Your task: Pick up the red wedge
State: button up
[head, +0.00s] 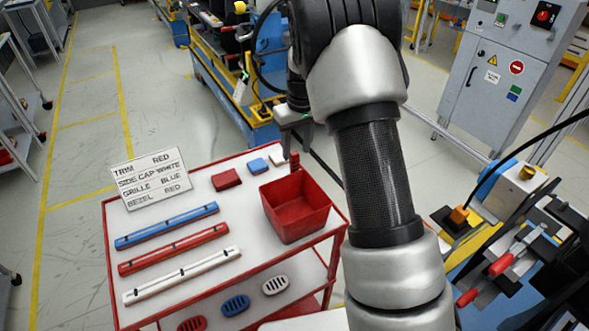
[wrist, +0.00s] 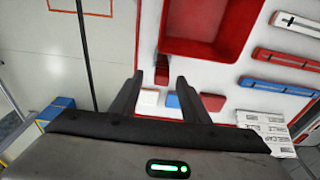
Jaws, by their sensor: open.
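Two red pieces could be the red wedge; I cannot tell which. One is a small narrow red piece (head: 295,161) at the far corner of the red bin; in the wrist view this piece (wrist: 163,66) shows between my fingertips. The other is a flat red block (head: 226,180) on the cart top, also in the wrist view (wrist: 213,102), beside a blue block (head: 258,166) and a white block (head: 278,159). My gripper (wrist: 157,80) is open and empty, above the cart's far edge. In the head view its fingertips are hard to make out.
The red bin (head: 296,208) stands at the cart's right side. A machine with red-handled clamps (head: 500,264) stands at right.

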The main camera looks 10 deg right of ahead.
aim_at(294, 163)
jog(key=shift+w+a+f+p, duration=0.1)
jog(key=shift+w+f+p, duration=0.05)
jog(key=shift+f, duration=1.05)
jog(key=shift+w+a+f+p, duration=0.1)
jog(key=shift+w+f+p, duration=0.1)
jog(key=shift+f, duration=0.95)
jog(key=shift+w+a+f+p, duration=0.1)
jog(key=shift+w+f+p, duration=0.05)
jog(key=shift+f, duration=1.05)
jog(key=shift+c, duration=0.4)
grip_shut()
